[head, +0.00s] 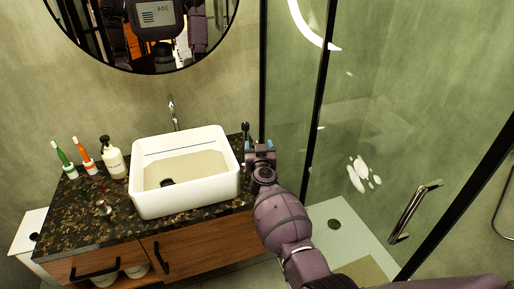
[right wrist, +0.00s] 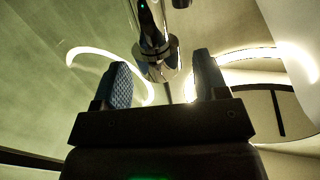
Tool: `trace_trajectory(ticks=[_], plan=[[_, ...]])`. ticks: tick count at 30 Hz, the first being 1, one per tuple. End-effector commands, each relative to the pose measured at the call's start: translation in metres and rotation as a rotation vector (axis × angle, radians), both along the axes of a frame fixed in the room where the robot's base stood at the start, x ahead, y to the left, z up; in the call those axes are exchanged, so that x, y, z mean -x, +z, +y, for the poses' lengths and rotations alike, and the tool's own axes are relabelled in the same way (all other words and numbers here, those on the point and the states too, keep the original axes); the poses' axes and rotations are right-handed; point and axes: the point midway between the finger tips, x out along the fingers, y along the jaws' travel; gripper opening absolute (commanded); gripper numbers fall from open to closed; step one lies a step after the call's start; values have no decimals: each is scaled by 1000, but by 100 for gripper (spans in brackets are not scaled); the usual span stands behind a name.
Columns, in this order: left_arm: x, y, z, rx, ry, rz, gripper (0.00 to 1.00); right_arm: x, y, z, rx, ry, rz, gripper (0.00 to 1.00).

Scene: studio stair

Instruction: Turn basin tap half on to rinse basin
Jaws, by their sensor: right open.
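The white rectangular basin (head: 232,178) stands on the dark speckled counter, with a beige area and a dark drain inside. The slim chrome tap (head: 173,112) rises behind its back edge. My right gripper (head: 260,147) is open at the basin's right side, around the height of its rim, with its blue pads apart. In the right wrist view, a shiny chrome fitting (right wrist: 160,55) with dark parts stands beyond and between the open fingers (right wrist: 163,80). I cannot tell whether it touches them or which part of the tap it is. My left gripper is not in view.
Two toothbrushes (head: 83,156) and a pump bottle (head: 113,160) stand on the counter (head: 75,222) left of the basin. A small dark upright thing (head: 246,130) is behind my right gripper. A glass shower screen (head: 292,90) is close on the right. A round mirror hangs above.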

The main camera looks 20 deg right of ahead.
Motion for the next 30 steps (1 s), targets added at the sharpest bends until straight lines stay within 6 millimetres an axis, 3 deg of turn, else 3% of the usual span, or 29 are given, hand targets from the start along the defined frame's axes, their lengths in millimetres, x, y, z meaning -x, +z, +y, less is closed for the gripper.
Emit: trace_trajectory(ticks=[6,16,26,30], plan=[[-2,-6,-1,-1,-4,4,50,-13,-2,-3,0,1,2,67],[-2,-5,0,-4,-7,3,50,-15,1,-3,-1,0,0,67],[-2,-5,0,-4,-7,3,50,-15,0,-3,-1,0,0,18],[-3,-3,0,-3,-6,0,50,-15,2,-4,0,10,-2,17]])
